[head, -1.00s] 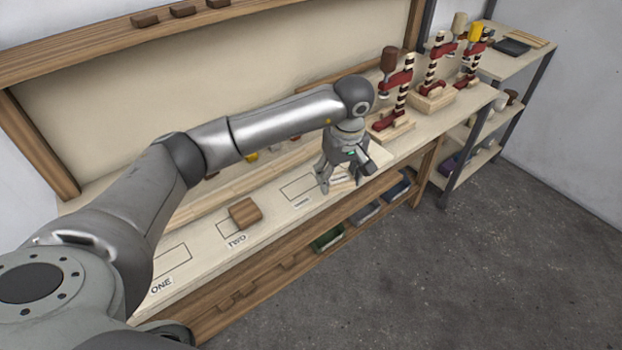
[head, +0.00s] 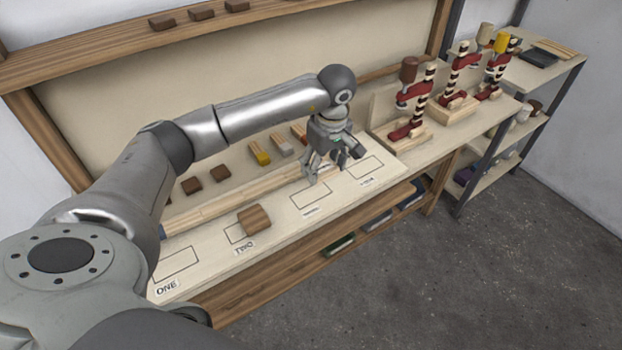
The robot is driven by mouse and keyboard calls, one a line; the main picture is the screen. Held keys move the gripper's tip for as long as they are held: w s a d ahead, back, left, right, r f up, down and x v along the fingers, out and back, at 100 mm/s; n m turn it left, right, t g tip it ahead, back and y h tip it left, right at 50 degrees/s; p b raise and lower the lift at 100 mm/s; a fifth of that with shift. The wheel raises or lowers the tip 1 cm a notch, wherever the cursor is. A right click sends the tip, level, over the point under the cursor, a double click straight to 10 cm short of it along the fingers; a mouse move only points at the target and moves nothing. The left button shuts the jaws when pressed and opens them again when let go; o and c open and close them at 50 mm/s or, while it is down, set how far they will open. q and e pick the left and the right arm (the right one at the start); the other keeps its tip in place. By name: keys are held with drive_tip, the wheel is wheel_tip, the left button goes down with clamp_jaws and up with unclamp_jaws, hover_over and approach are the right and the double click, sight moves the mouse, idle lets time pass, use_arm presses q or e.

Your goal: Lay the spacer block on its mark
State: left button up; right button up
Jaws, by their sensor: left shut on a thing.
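A brown wooden block (head: 254,219) lies on the pale bench top, partly over the outlined mark labelled TWO (head: 236,233). My left gripper (head: 316,172) is farther right, pointing down near the long wooden strip and the outline (head: 312,195) right of TWO, apart from this block. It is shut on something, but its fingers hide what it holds. Another outline, ONE (head: 175,264), is bare at the near left. A last outline (head: 366,167) to the right of the gripper is also bare. My right gripper is not in view.
A long wooden strip (head: 215,208) runs behind the outlines. Small brown blocks (head: 192,186) and yellow-, grey- and red-ended pieces (head: 260,156) lie behind it. Red clamps (head: 413,105) stand at the bench's right. A shelf unit (head: 548,75) stands beyond. Floor in front is clear.

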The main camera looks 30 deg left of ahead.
sight(310, 194)
use_arm(q)
drive_tip(key=f, duration=0.1)
drive_tip(key=s+a+f, duration=0.1)
drive_tip(key=s+a+f+p, duration=0.1)
drive_tip(key=shift+f, duration=0.15)
wheel_tip(310, 194, down, 3)
drive_tip(key=shift+r+p, duration=0.1)
drive_tip(key=shift+p, duration=0.75)
drive_tip(key=shift+f, duration=0.3)
drive_tip(key=o, duration=0.9)
drive_tip(key=shift+f, duration=0.1)
